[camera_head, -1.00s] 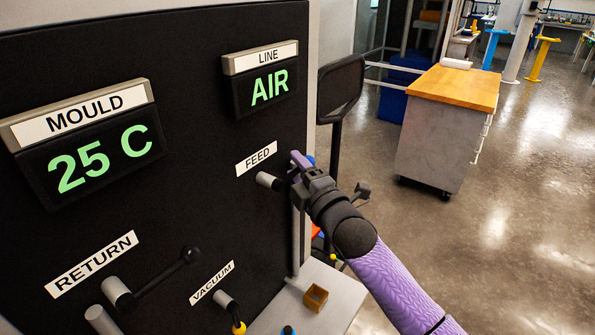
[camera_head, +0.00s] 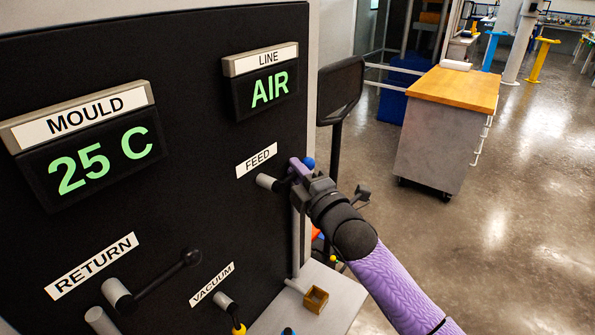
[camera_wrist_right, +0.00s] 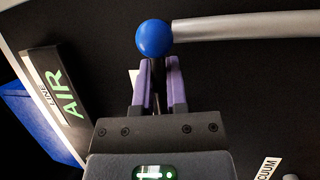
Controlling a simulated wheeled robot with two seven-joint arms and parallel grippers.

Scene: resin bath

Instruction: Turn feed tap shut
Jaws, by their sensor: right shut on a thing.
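The feed tap (camera_head: 266,181) sticks out of the black panel below the FEED label (camera_head: 256,159). Its lever ends in a blue ball knob (camera_head: 308,163), which shows just past my right gripper (camera_head: 297,170). In the right wrist view the blue knob (camera_wrist_right: 154,38) sits at the tips of the purple fingers. My right gripper (camera_wrist_right: 158,85) is shut on the dark lever just behind the knob. A grey pipe (camera_wrist_right: 245,26) runs off to the right behind the knob. Most of the lever is hidden by the gripper in the head view. My left gripper is not in view.
The return tap (camera_head: 117,293) with a black lever and the vacuum tap (camera_head: 224,300) are lower on the panel. Displays read MOULD 25 C (camera_head: 95,165) and LINE AIR (camera_head: 268,90). A small wooden box (camera_head: 316,298) sits on the ledge. A wood-topped cabinet (camera_head: 440,130) stands at right.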

